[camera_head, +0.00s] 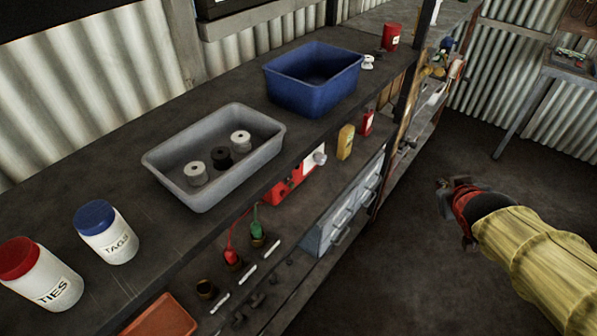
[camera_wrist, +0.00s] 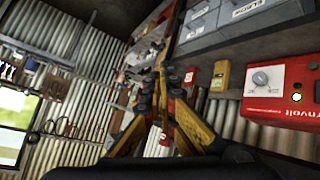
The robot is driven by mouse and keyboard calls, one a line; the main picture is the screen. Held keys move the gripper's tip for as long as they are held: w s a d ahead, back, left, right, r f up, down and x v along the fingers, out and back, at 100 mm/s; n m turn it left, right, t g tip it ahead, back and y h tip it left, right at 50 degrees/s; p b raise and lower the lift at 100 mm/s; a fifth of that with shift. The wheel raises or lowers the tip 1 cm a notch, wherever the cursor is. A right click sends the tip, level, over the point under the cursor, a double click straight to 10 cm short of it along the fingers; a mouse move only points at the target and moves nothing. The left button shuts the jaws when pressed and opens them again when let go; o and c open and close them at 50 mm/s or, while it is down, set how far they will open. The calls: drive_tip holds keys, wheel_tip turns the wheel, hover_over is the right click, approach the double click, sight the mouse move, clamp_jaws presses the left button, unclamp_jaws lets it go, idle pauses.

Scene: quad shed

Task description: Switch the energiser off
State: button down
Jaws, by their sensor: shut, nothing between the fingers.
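The energiser is a red box (camera_head: 284,191) on the shelf under the bench top, partly hidden by the bench edge and the grey tray. A pale knob (camera_head: 319,158) shows at its end. In the wrist view the energiser (camera_wrist: 285,110) is at the right edge, cut off, with part of its name, a pale round dial (camera_wrist: 268,78) and a lit green lamp (camera_wrist: 297,97). My gripper (camera_head: 443,188) is out over the floor, right of the shelf and apart from the energiser. In the wrist view its yellow fingers (camera_wrist: 160,80) are together and empty.
On the bench top stand a grey tray (camera_head: 158,165) with reels, a blue bin (camera_head: 292,93) and two white jars. A yellow box (camera_head: 346,142) and grey drawers (camera_head: 335,215) are near the energiser. Leads with red and green clips (camera_head: 256,224) are below. The floor aisle is clear.

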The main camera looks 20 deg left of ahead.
sight(289, 178)
drive_tip(key=w+a+f+n+y+p, duration=0.2)
drive_tip(key=w+a+n+y, duration=0.15)
drive_tip(key=a, duration=0.25)
drive_tip(key=w+a+f+n+y+p, duration=0.2)
drive_tip(key=w+a+f, duration=0.1)
drive_tip(key=w+a, duration=0.2)
drive_tip(key=s+a+f+n+g+y+p, duration=0.2)
drive_tip(key=s+a+f+y, duration=0.1)
drive_tip(key=a, duration=0.4)
drive_tip(key=s+a+f+n+g+y+p, duration=0.2)
drive_tip(key=s+a+f+y, duration=0.1)
drive_tip(key=s+a+y, duration=0.3)
drive_tip(key=shift+a+g, duration=0.3)
drive_tip(key=shift+a, duration=0.35)
drive_tip(key=shift+w+a, duration=0.1)
drive_tip(key=b+x, duration=0.1)
drive_tip(key=x, duration=1.3)
drive_tip(key=shift+r, duration=0.15)
